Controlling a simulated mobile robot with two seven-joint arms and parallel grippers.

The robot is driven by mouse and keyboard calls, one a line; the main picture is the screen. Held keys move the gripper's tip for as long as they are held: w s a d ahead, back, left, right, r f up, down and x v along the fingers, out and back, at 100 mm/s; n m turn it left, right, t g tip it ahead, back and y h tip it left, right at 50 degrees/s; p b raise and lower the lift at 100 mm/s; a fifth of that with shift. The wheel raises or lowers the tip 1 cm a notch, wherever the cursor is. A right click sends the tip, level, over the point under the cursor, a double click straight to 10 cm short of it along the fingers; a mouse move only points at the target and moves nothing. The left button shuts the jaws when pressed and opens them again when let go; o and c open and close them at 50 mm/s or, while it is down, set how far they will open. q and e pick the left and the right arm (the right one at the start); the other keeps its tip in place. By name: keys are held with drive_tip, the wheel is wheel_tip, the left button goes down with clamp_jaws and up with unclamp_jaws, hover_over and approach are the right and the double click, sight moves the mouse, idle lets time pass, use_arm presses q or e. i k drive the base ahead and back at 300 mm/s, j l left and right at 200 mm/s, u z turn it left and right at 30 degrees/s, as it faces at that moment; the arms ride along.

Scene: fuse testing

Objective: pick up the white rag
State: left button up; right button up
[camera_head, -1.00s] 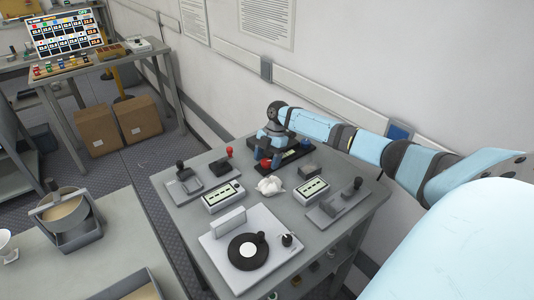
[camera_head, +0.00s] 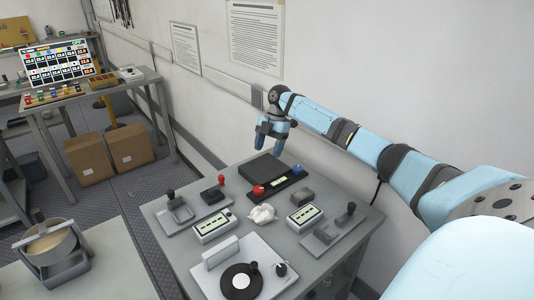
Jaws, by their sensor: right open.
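The white rag (camera_head: 262,214) lies crumpled on the grey table (camera_head: 166,258), between two white meter boxes. My right gripper (camera_head: 270,148) is raised above the back of the table, behind and above the rag. It points down with its fingers apart and holds nothing that I can see. The rag is apart from it and in full view. My left gripper is not in view.
Around the rag stand a left meter box (camera_head: 214,227), a right meter box (camera_head: 305,216), a black block (camera_head: 302,198) and a black tray with red and blue knobs (camera_head: 277,186). A turntable-like device (camera_head: 240,282) is in front. The wall rises close behind.

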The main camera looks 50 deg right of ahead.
sight(264, 215)
drive_tip(key=k, duration=1.5)
